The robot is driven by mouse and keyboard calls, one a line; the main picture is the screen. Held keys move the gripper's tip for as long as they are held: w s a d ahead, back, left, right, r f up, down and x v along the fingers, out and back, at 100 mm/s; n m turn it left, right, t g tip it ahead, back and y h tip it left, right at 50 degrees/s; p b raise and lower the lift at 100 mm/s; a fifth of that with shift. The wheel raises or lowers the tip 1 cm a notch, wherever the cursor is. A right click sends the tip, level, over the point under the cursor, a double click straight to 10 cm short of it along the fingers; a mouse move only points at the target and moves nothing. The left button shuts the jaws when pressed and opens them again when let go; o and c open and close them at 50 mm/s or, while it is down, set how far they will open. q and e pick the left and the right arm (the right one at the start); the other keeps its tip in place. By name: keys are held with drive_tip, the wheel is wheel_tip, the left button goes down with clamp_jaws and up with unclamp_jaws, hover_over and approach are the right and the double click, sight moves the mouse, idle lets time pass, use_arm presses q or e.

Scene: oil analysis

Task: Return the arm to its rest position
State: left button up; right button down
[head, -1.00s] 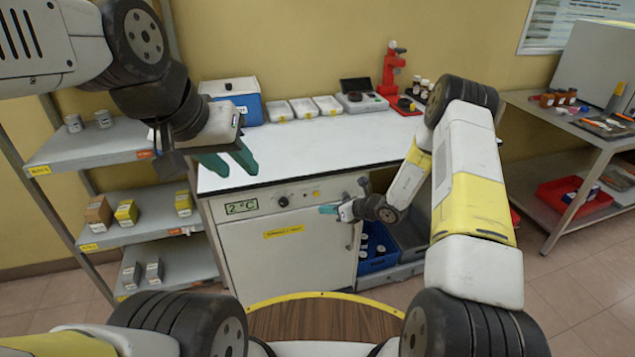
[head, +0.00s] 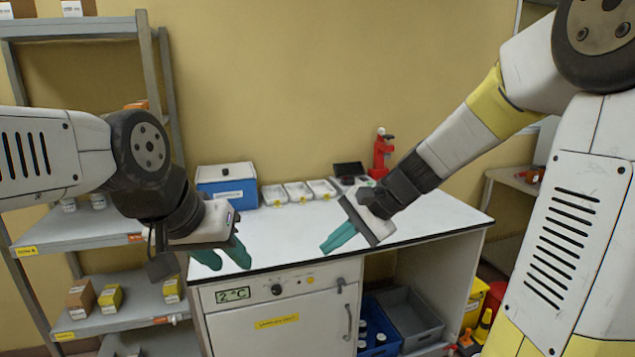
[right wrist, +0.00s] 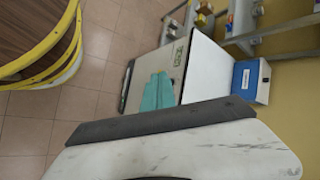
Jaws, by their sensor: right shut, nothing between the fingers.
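My right arm (head: 470,125) comes in from the upper right of the head view, raised and bent. Its gripper (head: 332,244) is over the front of the white worktop, pointing down and to the left. Its teal fingers are together with nothing between them, and they also lie side by side in the right wrist view (right wrist: 157,92). My left gripper (head: 224,260) hangs at the left front edge of the worktop, with its two teal fingers apart and nothing seen between them.
The white worktop (head: 290,240) stands on a cabinet (head: 285,320) with its door closed. A blue box (head: 228,188), white trays (head: 298,191) and a red device (head: 381,153) stand along its back. Grey shelves (head: 75,228) stand at left. A blue crate (head: 378,330) is below.

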drive_tip(key=s+d+r+n+t+h, duration=0.1)
drive_tip(key=s+d+r+n+h, duration=0.1)
drive_tip(key=s, duration=0.5)
drive_tip(key=s+d+r+n+t+h, duration=0.2)
drive_tip(key=s+d+n, duration=0.4)
drive_tip(key=d, duration=0.3)
wheel_tip(320, 180, up, 2)
drive_tip(key=shift+s+t+h, duration=0.3)
drive_tip(key=shift+s+h, duration=0.15)
drive_tip(key=shift+h, duration=0.35)
